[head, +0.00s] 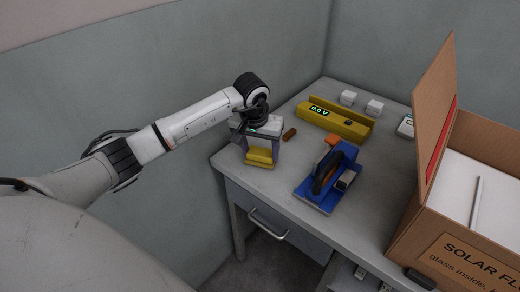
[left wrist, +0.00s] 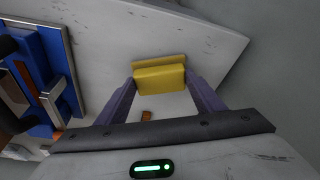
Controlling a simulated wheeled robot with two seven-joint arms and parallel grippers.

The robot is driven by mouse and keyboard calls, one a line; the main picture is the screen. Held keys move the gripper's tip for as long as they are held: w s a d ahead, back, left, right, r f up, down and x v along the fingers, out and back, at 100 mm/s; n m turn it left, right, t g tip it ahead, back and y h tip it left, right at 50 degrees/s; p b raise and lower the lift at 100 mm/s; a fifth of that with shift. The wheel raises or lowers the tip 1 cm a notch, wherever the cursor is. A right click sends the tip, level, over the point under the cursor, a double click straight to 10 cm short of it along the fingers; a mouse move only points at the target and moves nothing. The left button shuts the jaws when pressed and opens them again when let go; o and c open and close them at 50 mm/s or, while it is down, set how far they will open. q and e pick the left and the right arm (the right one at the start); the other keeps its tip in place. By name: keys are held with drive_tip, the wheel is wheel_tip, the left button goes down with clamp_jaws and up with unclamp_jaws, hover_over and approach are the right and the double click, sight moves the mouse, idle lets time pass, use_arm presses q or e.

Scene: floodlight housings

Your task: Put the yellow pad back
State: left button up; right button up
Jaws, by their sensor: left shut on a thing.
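The yellow pad (head: 259,157) is a small stepped block near the left corner of the grey worktop. My left gripper (head: 262,152) comes down over it from above and is shut on it. In the left wrist view the pad (left wrist: 160,76) sits between the two purple-grey fingertips of my left gripper (left wrist: 161,82). I cannot tell whether the pad touches the worktop. My right gripper is in neither view.
A blue fixture (head: 330,178) with an orange part stands right of the gripper. A yellow meter (head: 334,119) reading 0.0 V, two white blocks (head: 348,97) and a brown piece (head: 290,134) lie behind. An open cardboard box (head: 407,215) fills the right side.

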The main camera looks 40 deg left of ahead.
use_arm(q)
drive_tip(key=shift+f, duration=0.15)
drive_tip(key=o, duration=1)
drive_tip(key=shift+o, duration=0.2)
drive_tip(key=v, duration=1.2)
